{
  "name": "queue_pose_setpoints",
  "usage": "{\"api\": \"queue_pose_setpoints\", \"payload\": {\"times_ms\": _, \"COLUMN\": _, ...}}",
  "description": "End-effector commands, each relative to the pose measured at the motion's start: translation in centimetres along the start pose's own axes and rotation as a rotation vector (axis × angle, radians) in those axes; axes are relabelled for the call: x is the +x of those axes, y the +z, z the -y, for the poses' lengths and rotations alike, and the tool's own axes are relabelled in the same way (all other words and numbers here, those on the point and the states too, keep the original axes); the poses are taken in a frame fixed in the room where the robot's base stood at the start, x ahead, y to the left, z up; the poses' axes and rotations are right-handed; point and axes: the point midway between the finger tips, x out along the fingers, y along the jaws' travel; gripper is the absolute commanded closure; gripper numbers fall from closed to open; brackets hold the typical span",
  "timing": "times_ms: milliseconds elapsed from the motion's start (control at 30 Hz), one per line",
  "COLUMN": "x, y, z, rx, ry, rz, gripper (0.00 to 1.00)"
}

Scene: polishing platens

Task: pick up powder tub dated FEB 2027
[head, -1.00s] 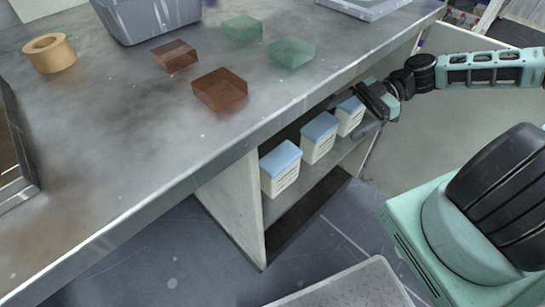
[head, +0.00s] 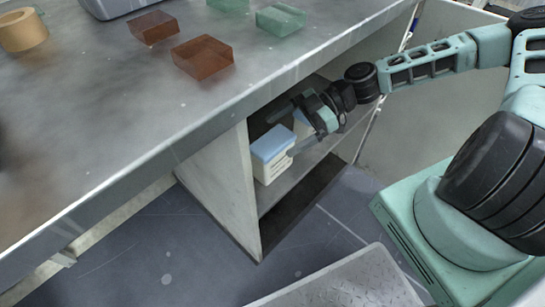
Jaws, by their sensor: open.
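Powder tubs with blue lids and cream, printed sides stand on the shelf under the bench. The nearest tub (head: 271,158) shows most clearly, at the shelf's left end. A second tub (head: 301,124) behind it is largely covered by my gripper. The third tub seen earlier is hidden now. The print is too small to read, so I cannot tell which tub is dated FEB 2027. My gripper (head: 280,133) is open, reaching left into the shelf space, with its fingers around or just above the second tub and close behind the nearest one. I cannot tell whether it touches either.
The grey bench top (head: 110,130) overhangs the shelf, its front edge close above my gripper. Brown blocks (head: 202,57), green blocks (head: 281,18) and a tan ring (head: 22,30) lie on it. A pale side panel (head: 222,185) closes the shelf's left end. A grey plate (head: 345,285) lies at the bottom.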

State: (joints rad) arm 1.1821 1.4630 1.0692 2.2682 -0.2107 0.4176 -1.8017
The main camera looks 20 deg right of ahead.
Motion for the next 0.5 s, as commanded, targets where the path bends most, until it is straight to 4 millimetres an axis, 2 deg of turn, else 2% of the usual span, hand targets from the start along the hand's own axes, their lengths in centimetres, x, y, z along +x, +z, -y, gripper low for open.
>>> {"api": "queue_pose_setpoints", "payload": {"times_ms": 33, "x": 0.8, "y": 0.1, "z": 0.1, "rx": 0.0, "ry": -0.003, "rz": 0.0, "gripper": 0.06}}
{"api": "queue_pose_setpoints", "payload": {"times_ms": 133, "x": 1.7, "y": 0.1, "z": 0.1, "rx": 0.0, "ry": -0.001, "rz": 0.0, "gripper": 0.06}}
{"api": "queue_pose_setpoints", "payload": {"times_ms": 400, "x": 1.9, "y": 0.0, "z": 0.0, "rx": 0.001, "ry": 0.001, "rz": 0.001, "gripper": 0.06}}
{"api": "queue_pose_setpoints", "payload": {"times_ms": 500, "x": 1.8, "y": 0.0, "z": 0.0, "rx": 0.001, "ry": 0.001, "rz": 0.001, "gripper": 0.34}}
